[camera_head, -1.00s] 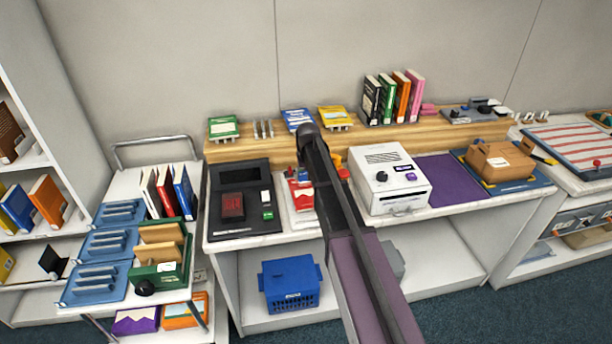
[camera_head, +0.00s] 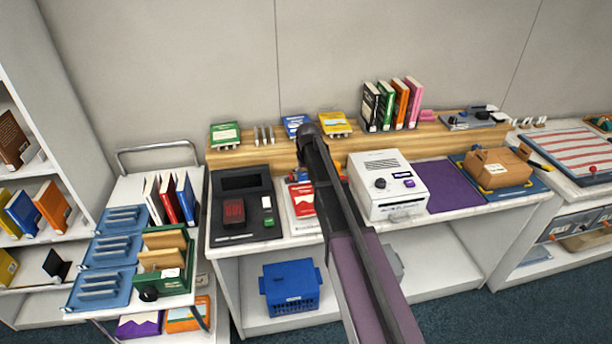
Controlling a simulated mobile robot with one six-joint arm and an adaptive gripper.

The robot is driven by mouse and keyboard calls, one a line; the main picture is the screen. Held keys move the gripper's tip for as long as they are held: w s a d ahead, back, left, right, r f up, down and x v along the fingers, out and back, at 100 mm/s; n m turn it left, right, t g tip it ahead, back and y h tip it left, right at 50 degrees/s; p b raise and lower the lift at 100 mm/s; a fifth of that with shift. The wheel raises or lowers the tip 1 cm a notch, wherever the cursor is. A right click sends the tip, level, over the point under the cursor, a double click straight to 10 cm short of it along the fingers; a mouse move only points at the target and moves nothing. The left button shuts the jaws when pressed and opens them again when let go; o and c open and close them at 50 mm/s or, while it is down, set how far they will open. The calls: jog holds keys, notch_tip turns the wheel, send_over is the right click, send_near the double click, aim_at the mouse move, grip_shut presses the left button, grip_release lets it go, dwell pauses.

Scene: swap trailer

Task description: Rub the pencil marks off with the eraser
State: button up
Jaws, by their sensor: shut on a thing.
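My dark arm (camera_head: 338,195) reaches up from the bottom over the middle of the desk (camera_head: 385,229). My gripper is hidden behind it, so its jaws and anything in them do not show. A red and white book or card (camera_head: 302,200) lies on a pale board left of the arm, partly covered by it. I cannot make out pencil marks. A small green and white block (camera_head: 267,211) sits in a black tray (camera_head: 243,183); I cannot tell whether it is the eraser. A pink block (camera_head: 427,115) lies on the back shelf.
A white machine (camera_head: 388,187), a purple mat (camera_head: 452,190) and a cardboard box (camera_head: 497,168) stand right of the arm. Books stand along the wooden shelf (camera_head: 370,141). A cart (camera_head: 128,194) with blue racks is at left. A blue basket (camera_head: 290,287) is below.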

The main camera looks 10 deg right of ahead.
jog(key=shift+r+p, duration=0.95)
jog(key=shift+r, duration=0.25)
